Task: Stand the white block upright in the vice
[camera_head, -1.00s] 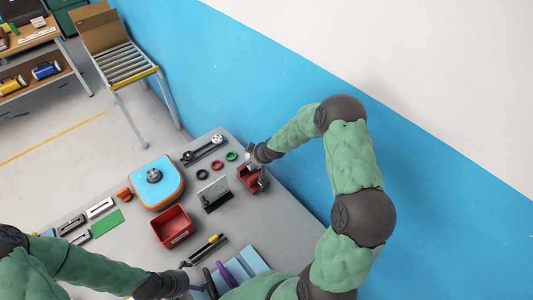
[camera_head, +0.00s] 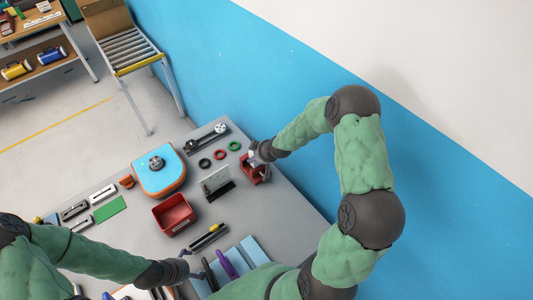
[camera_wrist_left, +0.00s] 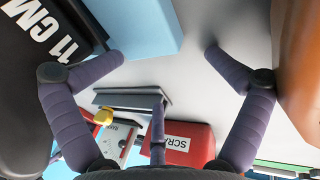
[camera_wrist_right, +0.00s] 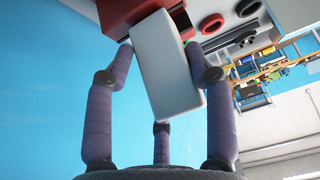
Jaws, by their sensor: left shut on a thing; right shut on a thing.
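The white block (camera_wrist_right: 165,65) is held between the fingers of my right gripper (camera_wrist_right: 158,42), which is shut on it. In the right wrist view its far end overlaps the red vice (camera_wrist_right: 112,14); I cannot tell whether it is between the jaws. In the head view the right gripper (camera_head: 256,157) is at the red vice (camera_head: 247,174), and only a small part of the block shows. My left gripper (camera_head: 188,264) is low over the table's near part.
A grey plate on a black stand (camera_head: 222,190) is left of the vice. Light blue boards (camera_head: 252,247) lie near the left gripper, with a black 11 CM object (camera_wrist_left: 35,35) close by.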

